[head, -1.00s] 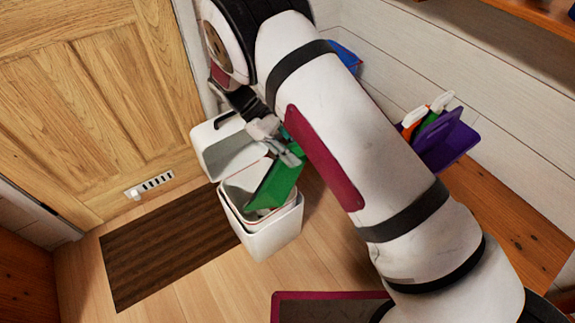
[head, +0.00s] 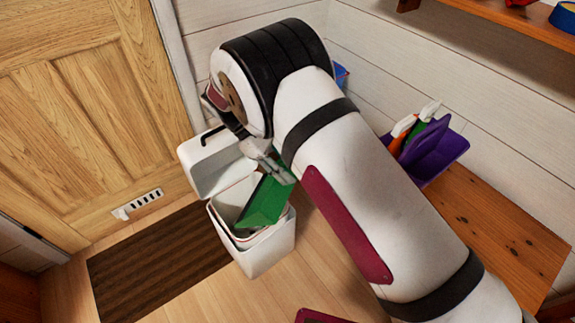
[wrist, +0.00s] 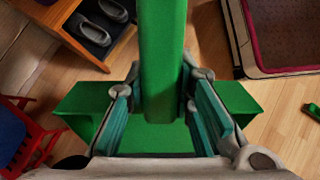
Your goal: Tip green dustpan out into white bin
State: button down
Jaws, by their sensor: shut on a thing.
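The green dustpan (head: 267,203) is tilted steeply, its pan over the open mouth of the white bin (head: 266,256). The bin stands on the floor with its lid (head: 209,163) raised towards the door. My gripper (head: 266,160) is shut on the dustpan, above the bin. In the wrist view the dustpan's handle (wrist: 162,60) runs up between the two fingers of my gripper (wrist: 165,105). The pan's inside and most of the bin's inside are hidden.
A brown striped mat (head: 160,262) lies left of the bin, before the wooden door (head: 90,110). A purple caddy (head: 440,155) with handled tools stands on a wooden bench (head: 500,225) at right.

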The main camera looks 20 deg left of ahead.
jog(key=s+d+f+y, duration=0.1)
jog(key=d+f+y, duration=0.7)
jog(key=d, duration=0.3)
jog(key=shift+s+d+t+p, duration=0.15)
jog(key=shift+d+t+p, duration=0.1)
jog(key=shift+t+p, duration=0.2)
